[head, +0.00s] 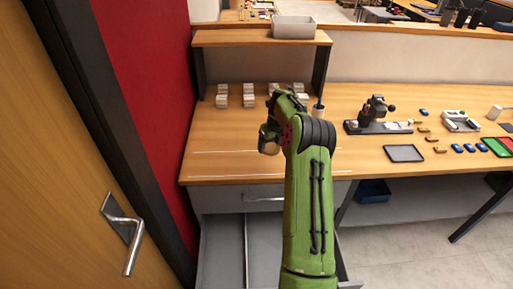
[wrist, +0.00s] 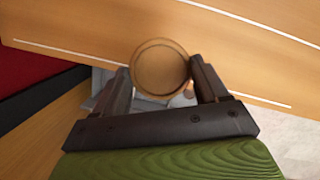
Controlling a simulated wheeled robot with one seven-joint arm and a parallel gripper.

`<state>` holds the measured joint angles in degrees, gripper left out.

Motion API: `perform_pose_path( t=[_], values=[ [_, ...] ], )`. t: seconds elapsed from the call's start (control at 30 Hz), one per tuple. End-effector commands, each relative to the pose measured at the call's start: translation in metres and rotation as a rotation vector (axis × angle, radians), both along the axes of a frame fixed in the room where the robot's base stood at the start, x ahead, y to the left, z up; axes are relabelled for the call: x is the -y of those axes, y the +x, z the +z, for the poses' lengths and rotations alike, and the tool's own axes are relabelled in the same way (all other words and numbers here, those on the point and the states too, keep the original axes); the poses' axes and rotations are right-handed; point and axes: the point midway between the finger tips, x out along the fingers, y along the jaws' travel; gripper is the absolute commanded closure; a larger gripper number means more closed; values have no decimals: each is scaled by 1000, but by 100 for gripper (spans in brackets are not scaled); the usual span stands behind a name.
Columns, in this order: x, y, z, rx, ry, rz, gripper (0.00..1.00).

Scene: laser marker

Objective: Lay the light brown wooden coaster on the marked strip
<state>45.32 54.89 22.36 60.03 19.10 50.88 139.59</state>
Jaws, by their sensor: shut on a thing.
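My gripper (wrist: 160,88) is shut on a round light brown wooden coaster (wrist: 160,68), whose flat face shows between the two dark fingers in the wrist view. The coaster is held above the front edge of the wooden table. The marked strip lies on the table's left part, between two thin white lines (head: 230,151); the lines also show in the wrist view (wrist: 120,61). The coaster overlaps the strip's near line in the wrist view.
Several small white stacks (head: 248,95) stand under a wooden shelf (head: 240,38) at the back. A grey tray (head: 404,153), a dark device (head: 375,112) and small blue and brown pieces lie to the right. Below the table's front edge, a drawer (head: 222,250) stands open. The strip looks bare.

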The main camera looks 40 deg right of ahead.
Motion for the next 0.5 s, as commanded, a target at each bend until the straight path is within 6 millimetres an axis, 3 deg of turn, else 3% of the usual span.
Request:
perform_pose_path(
  t=[0.07, 0.3, 0.5],
  values=[
    [4, -2, 0, -1, -1, -24, 56],
    [3, -3, -53, -3, 2, -28, 56],
    [3, -3, -81, -4, 1, -26, 56]
  ],
)
